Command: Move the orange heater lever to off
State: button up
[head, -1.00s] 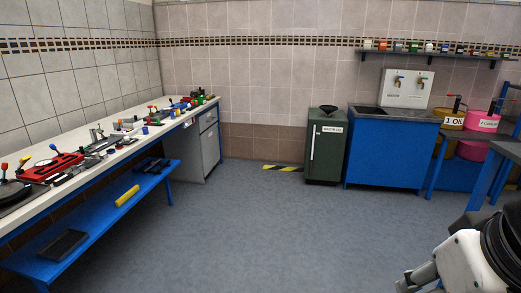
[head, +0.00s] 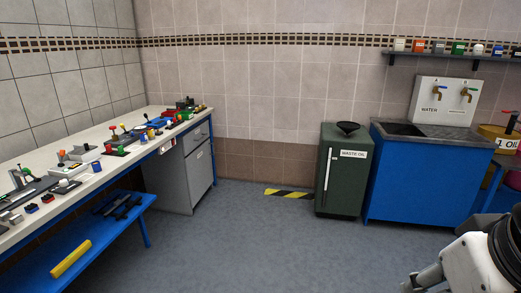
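The workbench (head: 30,170) along the left wall carries several small devices with coloured knobs and levers. A small orange knob (head: 62,153) shows on a grey device at the bench's middle, but it is too small to tell whether it is the heater lever or how it is set. Other levers with red and green knobs stand near it. My arm shows only in part at the lower right, far from the bench across open floor. My gripper's fingers do not show.
A grey cabinet (head: 186,172) stands at the bench's far end. A green waste oil bin (head: 338,185) and a blue sink unit (head: 425,185) stand at the back. The middle floor is clear.

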aim_at(62, 154)
jog(key=i+l+u, duration=0.1)
jog(key=i+u, duration=0.25)
jog(key=i, duration=0.25)
jog(key=i+l+u, duration=0.35)
jog(key=i, duration=0.25)
jog(key=i+l+u, duration=0.35)
jog(key=i, duration=0.2)
jog(key=i+l+u, duration=0.55)
jog(key=l+u, duration=0.3)
jog(key=i+l+u, duration=0.25)
jog(key=l, duration=0.15)
jog(key=l+u, duration=0.6)
jog(key=l, duration=0.2)
jog(key=i, duration=0.05)
